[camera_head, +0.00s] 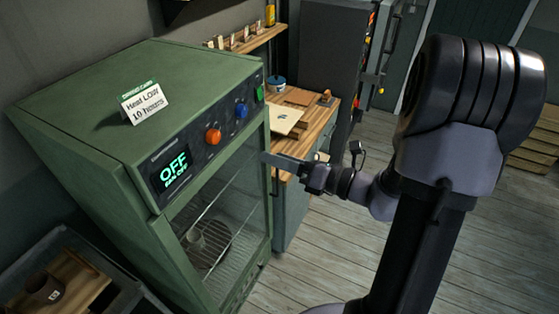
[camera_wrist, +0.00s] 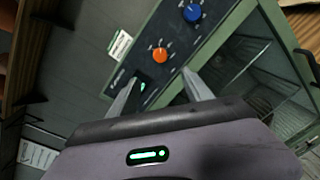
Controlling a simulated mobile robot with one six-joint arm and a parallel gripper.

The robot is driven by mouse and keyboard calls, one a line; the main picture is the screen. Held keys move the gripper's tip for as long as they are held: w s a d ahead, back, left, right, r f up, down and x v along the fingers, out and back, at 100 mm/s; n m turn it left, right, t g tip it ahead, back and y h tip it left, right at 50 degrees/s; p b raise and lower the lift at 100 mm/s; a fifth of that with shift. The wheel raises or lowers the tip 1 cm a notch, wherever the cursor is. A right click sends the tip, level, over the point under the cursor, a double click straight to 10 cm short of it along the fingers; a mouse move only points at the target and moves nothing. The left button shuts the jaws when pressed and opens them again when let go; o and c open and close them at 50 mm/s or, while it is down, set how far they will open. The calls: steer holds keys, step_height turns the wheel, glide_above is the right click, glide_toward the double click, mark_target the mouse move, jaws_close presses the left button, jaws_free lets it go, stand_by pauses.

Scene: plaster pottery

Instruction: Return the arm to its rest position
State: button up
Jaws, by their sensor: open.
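My gripper (camera_head: 272,160) is at the end of my arm, in front of the upper right edge of a green cabinet oven (camera_head: 90,95) in the head view. In the wrist view my gripper (camera_wrist: 160,90) has its two fingers spread apart with nothing between them. Beyond the fingers is the oven's control panel (camera_wrist: 165,50), with an orange knob (camera_wrist: 160,54) and a blue knob (camera_wrist: 192,12). In the head view the display (camera_head: 174,168) reads OFF. The glass door (camera_head: 225,235) looks closed, with a cup-like item on a rack inside.
A card (camera_head: 143,103) reading "Heat Low 10 hours" stands on the oven. A wooden workbench (camera_head: 318,118) with boards and a small pot is behind my gripper. A grey bin (camera_head: 55,255) is at lower left. The plank floor (camera_head: 330,240) between oven and arm is clear.

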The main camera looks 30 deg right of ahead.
stand_by(0.4)
steer(key=s+a+f+n+g+b, duration=1.1)
steer(key=s+a+f+n+b, duration=0.2)
steer(key=a+f+n+b, duration=0.45)
steer(key=s+d+f+n+t+h+b, duration=0.2)
steer(key=s+d+f+n+h+b, duration=0.2)
steer(key=f+n+h+b, duration=0.3)
steer(key=s+n+b, duration=0.1)
steer(key=n+b, duration=0.4)
steer(key=n, duration=0.3)
steer(key=shift+s+d+f, duration=0.15)
steer(key=shift+s, duration=0.25)
steer(key=shift+b, duration=0.3)
